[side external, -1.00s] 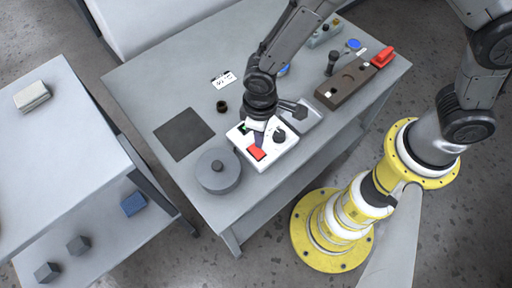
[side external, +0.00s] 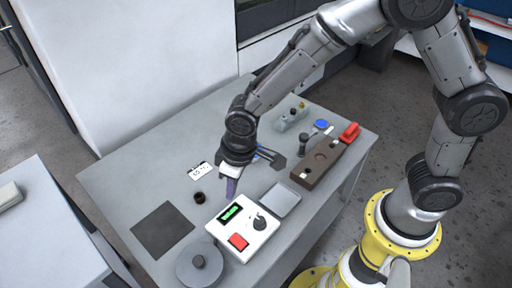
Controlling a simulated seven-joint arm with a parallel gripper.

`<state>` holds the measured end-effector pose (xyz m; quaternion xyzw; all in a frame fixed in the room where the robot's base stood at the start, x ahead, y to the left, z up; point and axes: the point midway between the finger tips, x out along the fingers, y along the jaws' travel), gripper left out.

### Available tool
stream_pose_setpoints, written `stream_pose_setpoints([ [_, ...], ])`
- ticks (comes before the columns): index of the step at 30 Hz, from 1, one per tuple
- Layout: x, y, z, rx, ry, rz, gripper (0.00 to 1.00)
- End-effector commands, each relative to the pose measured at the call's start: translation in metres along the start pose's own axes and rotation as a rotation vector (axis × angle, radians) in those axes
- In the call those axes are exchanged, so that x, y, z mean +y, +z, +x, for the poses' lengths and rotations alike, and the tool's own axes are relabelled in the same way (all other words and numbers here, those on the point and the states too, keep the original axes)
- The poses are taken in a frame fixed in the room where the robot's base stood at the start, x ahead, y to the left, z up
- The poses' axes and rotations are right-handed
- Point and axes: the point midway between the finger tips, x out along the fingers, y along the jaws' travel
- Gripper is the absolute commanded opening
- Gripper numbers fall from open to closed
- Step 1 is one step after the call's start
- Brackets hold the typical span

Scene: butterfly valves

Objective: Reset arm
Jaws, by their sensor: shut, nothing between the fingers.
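My gripper (side external: 231,188) is over the grey table (side external: 122,180), just behind the white control box and to the right of a small dark ring. Its fingers point down and are shut with nothing between them. The arm reaches in from the upper right. The white control box (side external: 258,240) has a green display, a red button and a black knob. No butterfly valve can be made out for certain. A brown block (side external: 312,170) with a black knob and a red handle (side external: 349,132) lies at the table's right side.
A round grey disc (side external: 199,266) and a dark square mat (side external: 162,230) lie front left. The dark ring (side external: 199,197), a white label card (side external: 201,171) and a grey square plate (side external: 280,200) are close by. A grey-green block (side external: 291,118) lies at the back. A second table (side external: 45,245) stands left.

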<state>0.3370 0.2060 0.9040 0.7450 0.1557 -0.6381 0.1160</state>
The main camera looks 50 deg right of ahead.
Motion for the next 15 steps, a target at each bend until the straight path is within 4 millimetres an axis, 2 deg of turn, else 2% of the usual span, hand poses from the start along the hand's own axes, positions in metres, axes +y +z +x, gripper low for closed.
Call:
stream_pose_setpoints([
  [1, 0.019, -0.009, -0.031, 0.066, -0.001, 0.05, 0.0],
  [3, 0.043, -0.011, -0.069, 0.135, 0.004, 0.107, 0.0],
  [7, 0.083, 0.005, -0.133, 0.243, 0.026, 0.198, 0.0],
  [11, 0.113, 0.039, -0.186, 0.333, 0.058, 0.277, 0.0],
  [15, 0.132, 0.09, -0.228, 0.41, 0.102, 0.348, 0.0],
])
